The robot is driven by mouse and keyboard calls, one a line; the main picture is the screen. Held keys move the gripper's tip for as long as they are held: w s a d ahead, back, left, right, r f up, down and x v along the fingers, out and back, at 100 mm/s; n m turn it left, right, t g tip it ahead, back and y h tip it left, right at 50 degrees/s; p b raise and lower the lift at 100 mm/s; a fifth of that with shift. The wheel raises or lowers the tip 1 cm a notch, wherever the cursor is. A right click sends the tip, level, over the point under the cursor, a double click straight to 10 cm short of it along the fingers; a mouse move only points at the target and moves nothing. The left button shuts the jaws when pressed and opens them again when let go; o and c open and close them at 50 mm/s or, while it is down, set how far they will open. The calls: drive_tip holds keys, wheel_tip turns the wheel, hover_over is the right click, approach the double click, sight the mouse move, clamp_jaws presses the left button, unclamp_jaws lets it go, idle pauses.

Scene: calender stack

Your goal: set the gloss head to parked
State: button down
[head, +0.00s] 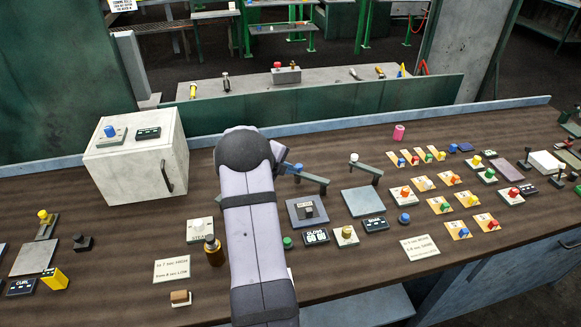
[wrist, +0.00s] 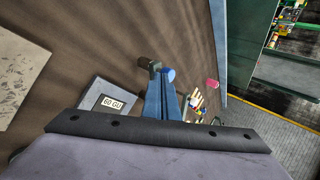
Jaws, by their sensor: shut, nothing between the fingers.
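The gloss head looks to be a grey swing arm (head: 312,178) with a blue knob (head: 298,168), behind the square grey gloss plate (head: 295,220). The knob also shows in the wrist view (wrist: 168,74), and the plate there carries a "60 GU" display (wrist: 113,103). A "GLOSS" label (head: 316,236) lies in front of the plate. My gripper's blue-grey fingers (wrist: 163,98) are together and empty, with their tips close by the knob; I cannot tell whether they touch it. In the head view my arm hides most of the gripper and part of this area.
A similar swing arm with a white knob (head: 354,157) stands to the right, behind a bare plate (head: 361,201). Several coloured knobs and switches fill the right side. A white cabinet (head: 138,165) stands left. A low blue-grey rail (head: 345,124) edges the bench's back.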

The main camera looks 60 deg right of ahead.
idle(0.3)
drive_tip(key=shift+w+d+r+p, duration=0.1)
drive_tip(key=shift+d+r+p, duration=0.05)
drive_tip(key=shift+d+p, duration=0.3)
drive_tip(key=shift+w+d+r+p, duration=0.1)
drive_tip(key=shift+d+p, duration=0.35)
drive_tip(key=shift+d+r, duration=0.1)
drive_tip(key=w+a+r+b, duration=0.2)
drive_tip(key=a+r, duration=0.4)
drive_tip(key=a, duration=0.5)
drive_tip(key=shift+w+a+r+b, duration=0.15)
drive_tip(key=shift+w+a+b, duration=0.15)
drive_tip(key=shift+b, duration=0.25)
